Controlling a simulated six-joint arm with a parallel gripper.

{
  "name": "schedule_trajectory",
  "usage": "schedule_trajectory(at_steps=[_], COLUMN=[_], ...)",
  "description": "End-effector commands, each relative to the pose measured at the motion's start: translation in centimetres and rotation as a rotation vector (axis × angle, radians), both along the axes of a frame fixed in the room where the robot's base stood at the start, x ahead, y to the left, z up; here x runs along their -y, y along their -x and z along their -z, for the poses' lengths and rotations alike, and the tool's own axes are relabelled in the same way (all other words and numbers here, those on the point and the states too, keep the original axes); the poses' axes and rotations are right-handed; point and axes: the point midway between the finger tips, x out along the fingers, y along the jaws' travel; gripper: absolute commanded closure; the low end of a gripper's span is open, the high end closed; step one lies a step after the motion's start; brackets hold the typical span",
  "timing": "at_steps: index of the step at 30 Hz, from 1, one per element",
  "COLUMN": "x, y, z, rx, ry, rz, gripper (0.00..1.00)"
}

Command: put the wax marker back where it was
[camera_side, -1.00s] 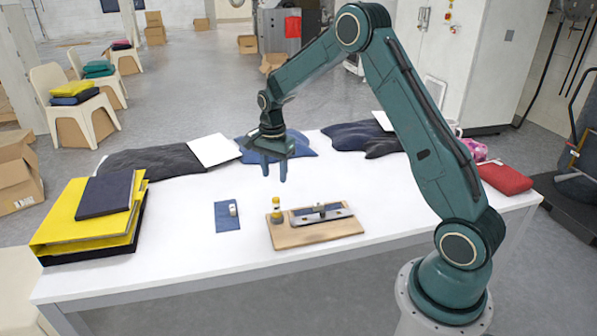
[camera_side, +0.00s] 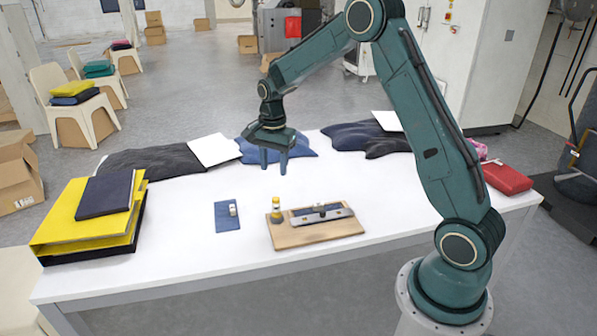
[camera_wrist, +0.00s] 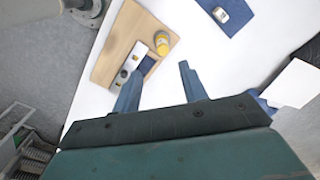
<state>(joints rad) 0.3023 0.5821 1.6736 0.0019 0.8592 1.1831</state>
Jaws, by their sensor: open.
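My gripper (camera_side: 274,168) is above the table, behind and above the yellow-topped piece. Its fingers (camera_wrist: 160,72) are apart, with nothing between them.
A metal plate with a dark knob (camera_side: 320,212) sits on the board. Yellow and dark binders (camera_side: 85,222) are at the left, a red case (camera_side: 506,178) at the right. Dark and blue cloths (camera_side: 155,162) lie along the back. The table between binders and mat is clear.

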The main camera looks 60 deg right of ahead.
Motion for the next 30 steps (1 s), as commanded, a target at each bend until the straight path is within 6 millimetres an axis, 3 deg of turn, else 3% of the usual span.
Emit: schedule_trajectory(at_steps=[8,15,21,30], x=[-3.2,-6.2,-8.5,-11.3], y=[3.0,6.9,10.7,17.0], z=[-6.5,-11.3,-14.4,-17.3], rx=[0.07,0.132,0.182,0.251], ry=[0.032,0.071,0.112,0.184], rz=[-0.227,-0.453,-0.638,-0.914], gripper=[0.57,0.57,0.57,0.57])
